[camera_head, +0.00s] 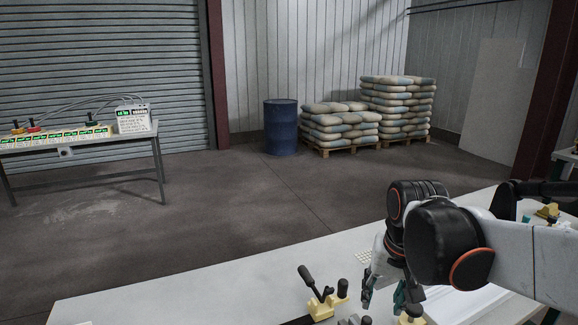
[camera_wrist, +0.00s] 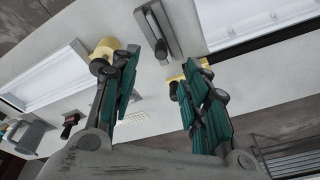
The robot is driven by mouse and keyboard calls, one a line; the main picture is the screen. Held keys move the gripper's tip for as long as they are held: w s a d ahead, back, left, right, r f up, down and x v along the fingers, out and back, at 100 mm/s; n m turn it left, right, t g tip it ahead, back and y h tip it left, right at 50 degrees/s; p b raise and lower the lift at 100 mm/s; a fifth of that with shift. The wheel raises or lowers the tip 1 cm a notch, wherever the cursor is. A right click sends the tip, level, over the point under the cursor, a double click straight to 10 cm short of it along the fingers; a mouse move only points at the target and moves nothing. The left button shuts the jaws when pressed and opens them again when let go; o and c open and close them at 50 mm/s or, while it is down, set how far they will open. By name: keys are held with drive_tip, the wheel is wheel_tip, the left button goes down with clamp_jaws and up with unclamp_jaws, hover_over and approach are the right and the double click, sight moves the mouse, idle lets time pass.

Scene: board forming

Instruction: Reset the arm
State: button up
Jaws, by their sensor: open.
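My gripper (camera_head: 384,299) hangs low over the white work table (camera_head: 200,290) at the right of the head view, with my arm bent above it. In the wrist view my gripper (camera_wrist: 152,75) has its two green-padded fingers spread apart, with nothing held between them. A yellow-based clamp (camera_head: 321,303) with a black handle stands on the table, left of my gripper. In the wrist view a yellow fitting (camera_wrist: 104,52) shows by the left finger and another yellow piece (camera_wrist: 190,70) by the right finger; whether the fingers touch them I cannot tell.
White trays lie on the table, one at the upper right of the wrist view (camera_wrist: 240,20) and one at the left (camera_wrist: 48,82). A grey metal bar (camera_wrist: 157,30) lies between them. A blue drum (camera_head: 281,127), stacked sacks (camera_head: 340,127) and a side table (camera_head: 100,141) stand far off.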

drive_tip(key=s+n+t, duration=0.3)
drive_tip(key=s+t, duration=0.2)
drive_tip(key=s, duration=0.5)
drive_tip(key=shift+s+d+r, duration=0.15)
drive_tip(key=shift+s+r, duration=0.15)
drive_tip(key=shift+s, duration=0.05)
idle(0.5)
